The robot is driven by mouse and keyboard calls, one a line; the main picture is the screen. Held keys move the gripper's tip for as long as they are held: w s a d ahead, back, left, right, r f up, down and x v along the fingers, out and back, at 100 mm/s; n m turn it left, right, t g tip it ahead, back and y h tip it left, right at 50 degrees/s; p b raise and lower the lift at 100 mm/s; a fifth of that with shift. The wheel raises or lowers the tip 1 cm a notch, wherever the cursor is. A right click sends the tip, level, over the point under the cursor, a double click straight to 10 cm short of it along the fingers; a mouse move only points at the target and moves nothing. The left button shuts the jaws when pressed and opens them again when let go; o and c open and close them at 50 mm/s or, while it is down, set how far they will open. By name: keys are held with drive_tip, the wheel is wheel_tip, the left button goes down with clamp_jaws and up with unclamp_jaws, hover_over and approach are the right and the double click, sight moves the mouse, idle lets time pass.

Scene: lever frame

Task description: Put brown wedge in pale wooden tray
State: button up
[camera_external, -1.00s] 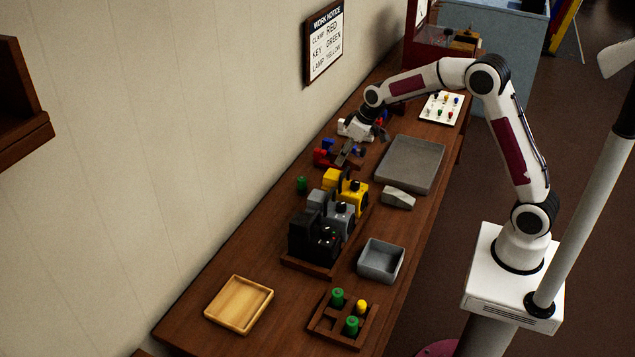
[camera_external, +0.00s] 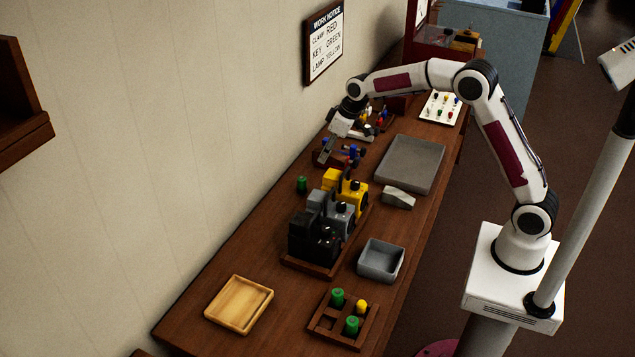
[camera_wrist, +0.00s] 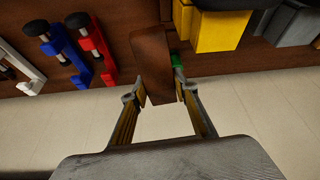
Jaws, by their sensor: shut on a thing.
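The brown wedge (camera_wrist: 152,55) is between the fingers of my gripper (camera_wrist: 160,98) in the wrist view. My gripper is shut on it. The external view shows my gripper (camera_external: 325,152) near the wall side of the bench, beside the small clamps; the wedge is too small to make out there. The pale wooden tray (camera_external: 239,304) lies at the near left end of the bench, looks empty, and is far from my gripper.
Yellow, grey and black machines (camera_external: 318,240) stand mid-bench between my gripper and the tray. A green cylinder (camera_external: 302,185) stands by them on the wall side. Red and blue clamps (camera_wrist: 80,45) are close to my gripper. A grey bin (camera_external: 381,262) and a brown rack (camera_external: 344,320) stand nearer.

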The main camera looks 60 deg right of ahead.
drive_tip(key=w+a+r+n, duration=0.2)
drive_tip(key=w+a, duration=0.2)
drive_tip(key=a, duration=0.2)
drive_tip(key=n+g+y, duration=0.1)
drive_tip(key=n+y, duration=0.2)
drive_tip(key=n, duration=0.3)
hover_over(257, 295)
wheel_tip(257, 295, down, 6)
drive_tip(key=shift+w+f, duration=0.1)
drive_tip(key=shift+f, duration=0.05)
drive_tip(key=shift+f, duration=0.1)
drive_tip(key=shift+f, duration=2.4)
drive_tip(key=shift+f, duration=0.3)
